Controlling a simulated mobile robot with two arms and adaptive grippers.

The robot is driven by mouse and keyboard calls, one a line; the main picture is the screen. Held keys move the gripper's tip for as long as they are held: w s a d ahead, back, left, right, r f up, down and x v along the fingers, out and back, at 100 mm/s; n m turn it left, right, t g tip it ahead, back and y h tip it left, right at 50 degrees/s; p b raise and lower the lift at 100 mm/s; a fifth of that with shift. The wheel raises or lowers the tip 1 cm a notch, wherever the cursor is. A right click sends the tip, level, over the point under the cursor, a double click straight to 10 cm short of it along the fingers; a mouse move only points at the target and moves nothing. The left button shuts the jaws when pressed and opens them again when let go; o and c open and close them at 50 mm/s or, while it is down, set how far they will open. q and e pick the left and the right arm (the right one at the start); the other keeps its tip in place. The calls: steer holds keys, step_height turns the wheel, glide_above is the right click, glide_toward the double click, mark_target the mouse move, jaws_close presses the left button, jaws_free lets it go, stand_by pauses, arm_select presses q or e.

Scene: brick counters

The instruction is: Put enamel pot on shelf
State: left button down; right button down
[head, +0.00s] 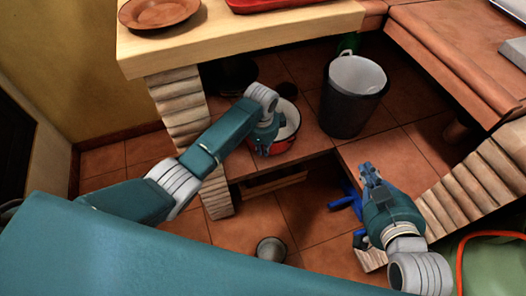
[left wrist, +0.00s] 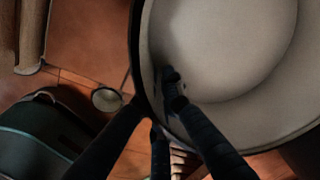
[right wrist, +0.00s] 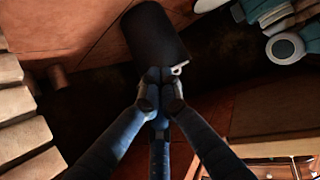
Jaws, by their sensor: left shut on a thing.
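The red enamel pot (head: 285,143) with a pale inside is at the front edge of a tiled lower shelf (head: 312,138), below the wooden counter. I cannot tell whether its base touches the tiles. My left gripper (head: 264,146) is shut on the pot's near rim. In the left wrist view the pot (left wrist: 235,60) fills the upper right, with one finger inside it and others outside. My right gripper (head: 368,174) is empty in the head view, in front of the shelf, right of the pot. Its fingertips are close together in the right wrist view (right wrist: 160,95).
A dark bin (head: 350,105) stands on the shelf right of the pot. A small metal cup (head: 270,249) is on the floor. A brown plate (head: 158,12) and red tray (head: 262,3) are on the wooden counter (head: 220,40). Stepped brick supports (head: 180,105) flank the opening.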

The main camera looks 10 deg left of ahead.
arm_select(q)
steer(key=shift+w+f, duration=0.1)
steer(key=shift+f, duration=0.1)
arm_select(e)
steer(key=shift+w+a+r+t, duration=0.2)
steer(key=shift+w+r+t, duration=0.15)
steer(key=shift+r, duration=0.4)
arm_select(q)
steer(key=shift+f, duration=0.15)
arm_select(e)
steer(key=shift+w+r, duration=0.1)
arm_select(q)
steer(key=c, duration=1.9)
jaws_free()
